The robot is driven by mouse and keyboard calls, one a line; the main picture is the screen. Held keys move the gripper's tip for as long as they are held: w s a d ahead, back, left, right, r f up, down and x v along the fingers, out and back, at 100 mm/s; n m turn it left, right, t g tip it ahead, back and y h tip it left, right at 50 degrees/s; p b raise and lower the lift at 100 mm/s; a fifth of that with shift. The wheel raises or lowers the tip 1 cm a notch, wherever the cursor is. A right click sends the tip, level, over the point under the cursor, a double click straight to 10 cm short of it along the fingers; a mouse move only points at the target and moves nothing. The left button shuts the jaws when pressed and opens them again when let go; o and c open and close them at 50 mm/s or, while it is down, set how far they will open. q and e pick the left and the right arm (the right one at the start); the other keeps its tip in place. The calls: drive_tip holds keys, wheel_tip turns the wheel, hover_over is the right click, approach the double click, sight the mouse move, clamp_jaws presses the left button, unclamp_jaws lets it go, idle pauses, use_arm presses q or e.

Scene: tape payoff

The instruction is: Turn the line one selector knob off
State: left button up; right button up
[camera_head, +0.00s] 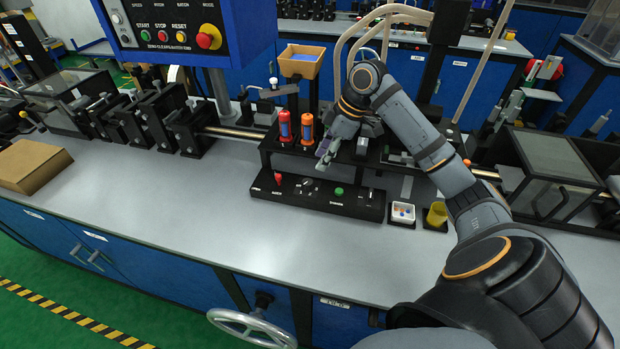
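A low black control panel (318,203) lies on the bench in front of a black stand. It carries a red knob or switch (278,179) at its left, a small dark selector knob with pale markings (307,184), a green button (338,191) and another dark selector knob (371,194) at its right. The labels are too small to read surely, so I cannot tell which knob is line one's or how it is set. My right gripper (325,156) points down just above and behind the panel, apart from the knobs; its finger gap is unclear. My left gripper is out of view.
A red canister (285,126) and an orange one (307,129) stand on the black stand, left of my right gripper. A white tray (403,213) and a yellow cup (437,214) sit right of the panel. The bench front (190,230) is clear.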

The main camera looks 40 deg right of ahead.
sight(308, 181)
drive_tip(key=x, duration=0.9)
drive_tip(key=shift+f, duration=0.1)
drive_tip(key=shift+c, duration=0.4)
drive_tip(key=shift+p, duration=0.35)
clamp_jaws()
